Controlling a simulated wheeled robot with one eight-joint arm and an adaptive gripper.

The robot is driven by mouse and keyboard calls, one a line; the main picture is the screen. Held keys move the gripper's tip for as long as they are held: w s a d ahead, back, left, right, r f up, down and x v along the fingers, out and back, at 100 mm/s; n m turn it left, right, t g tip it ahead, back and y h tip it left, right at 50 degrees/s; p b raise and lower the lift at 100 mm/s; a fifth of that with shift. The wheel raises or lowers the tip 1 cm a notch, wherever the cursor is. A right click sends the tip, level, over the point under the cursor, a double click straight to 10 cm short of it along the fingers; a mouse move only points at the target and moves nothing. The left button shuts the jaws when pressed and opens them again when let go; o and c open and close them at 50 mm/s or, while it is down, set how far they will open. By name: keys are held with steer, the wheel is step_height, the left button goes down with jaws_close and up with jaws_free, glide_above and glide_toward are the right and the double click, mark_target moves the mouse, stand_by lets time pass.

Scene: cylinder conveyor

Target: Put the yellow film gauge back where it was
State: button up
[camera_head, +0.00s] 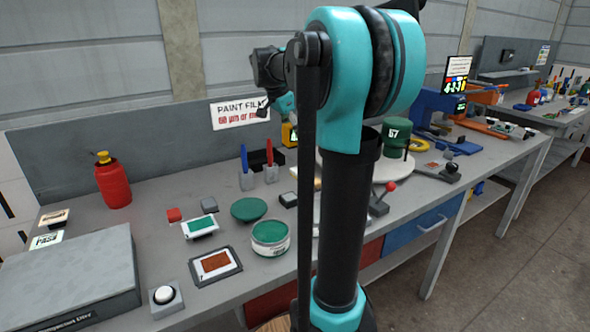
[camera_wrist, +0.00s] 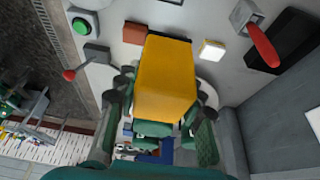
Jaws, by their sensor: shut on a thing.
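In the wrist view, the yellow film gauge (camera_wrist: 168,80) is a yellow block with a dark end, held between the fingers of my gripper (camera_wrist: 165,98). My gripper is shut on its two sides, and the bench shows behind it. In the head view, only a small part of the yellow gauge (camera_head: 289,134) shows, left of my arm and near the back of the bench. My arm hides most of the gripper there. I cannot tell whether the gauge touches the bench.
A paint film sign (camera_head: 240,114) stands at the back. A black tray (camera_head: 262,157) and blue and red markers in holders are near the gauge. A green can (camera_head: 270,238), a red bottle (camera_head: 113,182) and a red-knobbed lever (camera_head: 380,203) also stand on the bench (camera_head: 125,231).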

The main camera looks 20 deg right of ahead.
mark_target(296, 195)
step_height(296, 195, down, 19)
steer(key=shift+f, duration=0.15)
stand_by(0.4)
steer(key=shift+f, duration=0.1)
steer(key=o, duration=1.3)
steer(key=v, duration=1.2)
steer(key=shift+d, duration=0.1)
